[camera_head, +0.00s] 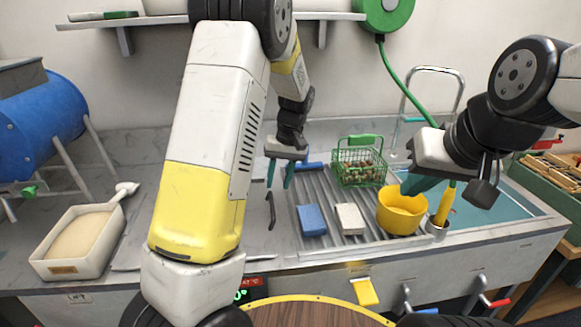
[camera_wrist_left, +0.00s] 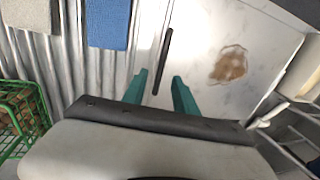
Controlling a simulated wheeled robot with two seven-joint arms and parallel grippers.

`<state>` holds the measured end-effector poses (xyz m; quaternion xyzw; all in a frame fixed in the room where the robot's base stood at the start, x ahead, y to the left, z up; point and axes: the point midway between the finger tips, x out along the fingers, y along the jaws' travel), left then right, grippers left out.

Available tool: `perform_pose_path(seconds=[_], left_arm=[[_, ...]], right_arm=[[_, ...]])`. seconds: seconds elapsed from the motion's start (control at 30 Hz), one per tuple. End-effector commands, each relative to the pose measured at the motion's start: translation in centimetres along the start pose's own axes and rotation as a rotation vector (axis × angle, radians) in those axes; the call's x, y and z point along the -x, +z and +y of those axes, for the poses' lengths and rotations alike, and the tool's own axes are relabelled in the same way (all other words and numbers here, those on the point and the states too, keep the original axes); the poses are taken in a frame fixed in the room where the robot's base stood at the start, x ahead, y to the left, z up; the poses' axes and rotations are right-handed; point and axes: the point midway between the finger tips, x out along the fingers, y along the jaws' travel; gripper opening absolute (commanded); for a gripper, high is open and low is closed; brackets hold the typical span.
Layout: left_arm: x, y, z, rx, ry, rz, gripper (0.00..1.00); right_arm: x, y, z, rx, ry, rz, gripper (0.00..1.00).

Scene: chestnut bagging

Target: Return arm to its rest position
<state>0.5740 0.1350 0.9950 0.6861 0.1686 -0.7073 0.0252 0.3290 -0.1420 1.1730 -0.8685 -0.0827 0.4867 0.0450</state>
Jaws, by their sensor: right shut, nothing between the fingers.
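My left gripper (camera_head: 280,178) hangs over the counter, left of the ribbed drainboard, fingers pointing down. Its teal fingers stand apart with nothing between them; they also show in the left wrist view (camera_wrist_left: 160,92). A thin dark bar (camera_head: 271,211) lies on the counter close by, and it appears just beyond the fingertips in the left wrist view (camera_wrist_left: 163,60). My right gripper (camera_head: 417,184) is above the yellow bowl (camera_head: 402,215), shut and empty. The bowl stands at the drainboard's right end; whether the fingers touch it I cannot tell.
A green wire basket (camera_head: 360,172) of chestnuts, a blue sponge (camera_head: 312,219) and a pale sponge (camera_head: 350,218) rest on the drainboard (camera_head: 330,190). A sink (camera_head: 500,205) lies right. A white bin (camera_head: 80,240) and blue drum (camera_head: 38,120) stand left. A shelf (camera_head: 160,20) runs above.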

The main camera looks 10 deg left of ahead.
Motion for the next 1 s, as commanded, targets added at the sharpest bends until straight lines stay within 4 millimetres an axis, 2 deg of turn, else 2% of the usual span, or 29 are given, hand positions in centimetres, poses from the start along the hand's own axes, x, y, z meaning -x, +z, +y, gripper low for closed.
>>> perform_pose_path(seconds=[0.13, 0.27, 0.4, 0.6, 0.8, 1.0], left_arm=[[2.0, 1.0, -1.1, -0.006, 0.059, 0.013, 0.34], [5.5, 3.5, -2.8, -0.032, 0.166, 0.050, 0.34], [9.2, 7.0, -5.0, -0.075, 0.280, 0.116, 0.34], [13.4, 12.7, -7.7, -0.143, 0.399, 0.249, 0.34], [15.6, 18.6, -9.8, -0.210, 0.456, 0.406, 0.34], [15.9, 22.4, -10.7, -0.255, 0.461, 0.521, 0.34]], right_arm=[[0.0, 0.0, 0.0, 0.000, 0.000, 0.000, 0.00], [0.0, 0.0, 0.0, 0.000, 0.000, 0.000, 0.00], [0.0, 0.0, 0.0, 0.000, 0.000, 0.000, 0.00], [0.0, 0.0, 0.0, 0.000, 0.000, 0.000, 0.00], [0.0, 0.0, 0.0, 0.000, 0.000, 0.000, 0.00], [0.0, 0.0, 0.0, 0.000, 0.000, 0.000, 0.00]])
